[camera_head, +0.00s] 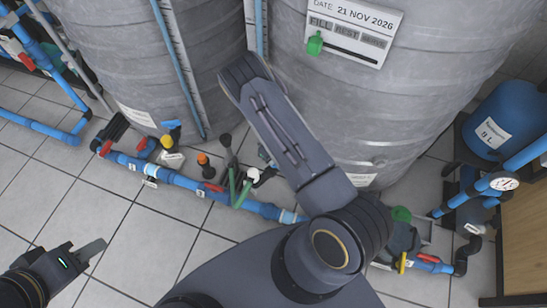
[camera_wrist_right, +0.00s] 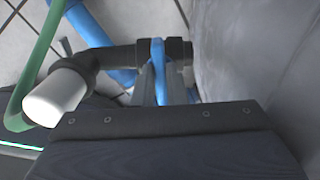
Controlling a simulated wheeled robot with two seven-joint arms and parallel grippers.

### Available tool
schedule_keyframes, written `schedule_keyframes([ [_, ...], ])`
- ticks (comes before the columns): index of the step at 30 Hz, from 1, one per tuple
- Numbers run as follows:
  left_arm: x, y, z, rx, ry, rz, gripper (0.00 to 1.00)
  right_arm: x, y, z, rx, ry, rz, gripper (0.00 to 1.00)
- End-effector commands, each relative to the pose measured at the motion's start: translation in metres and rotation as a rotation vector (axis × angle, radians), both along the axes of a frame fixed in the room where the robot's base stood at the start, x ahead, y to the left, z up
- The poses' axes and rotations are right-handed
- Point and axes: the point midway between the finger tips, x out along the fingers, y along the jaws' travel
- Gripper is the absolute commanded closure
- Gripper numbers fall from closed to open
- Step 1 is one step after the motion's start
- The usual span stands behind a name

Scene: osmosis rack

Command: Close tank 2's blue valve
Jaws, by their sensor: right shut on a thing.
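In the right wrist view, a blue valve handle (camera_wrist_right: 158,58) stands upright on a dark pipe fitting beside a grey tank wall. My right gripper (camera_wrist_right: 166,82) is shut on this handle, with a finger on each side of it. In the head view my right forearm covers the right gripper, and only a small blue piece shows beside the arm, near the white cap. I cannot read a tank number there. My left gripper (camera_head: 88,252) is low at the left, over the floor and away from the valves; its finger opening is unclear.
Two large grey tanks (camera_head: 440,60) fill the back. A blue pipe (camera_head: 185,182) with red-handled valves runs along their base. A white cap (camera_wrist_right: 58,95) and green hose (camera_wrist_right: 40,50) are close to my right gripper. Tiled floor (camera_head: 50,190) is open at the left.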

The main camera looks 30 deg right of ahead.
Motion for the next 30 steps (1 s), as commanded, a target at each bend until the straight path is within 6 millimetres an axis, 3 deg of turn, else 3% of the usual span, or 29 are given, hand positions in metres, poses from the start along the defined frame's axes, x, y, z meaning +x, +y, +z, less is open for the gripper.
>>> schedule_keyframes([
  [18,0.0000,0.0000,0.0006,0.000,0.000,0.000,0.66,0.0000,-0.0001,0.0002,0.000,0.000,-0.042,1.00],
  [19,0.0000,0.0000,0.0006,0.000,0.000,0.000,0.66,0.0001,-0.0001,0.0002,0.000,0.000,-0.042,0.86],
  [23,0.0000,0.0000,0.0006,0.000,0.000,0.000,0.66,0.0001,-0.0002,0.0002,0.000,0.000,-0.041,0.69],
  [30,0.0000,0.0000,0.0006,0.000,0.000,0.000,0.66,0.0001,-0.0002,0.0001,0.000,0.000,-0.040,0.66],
])
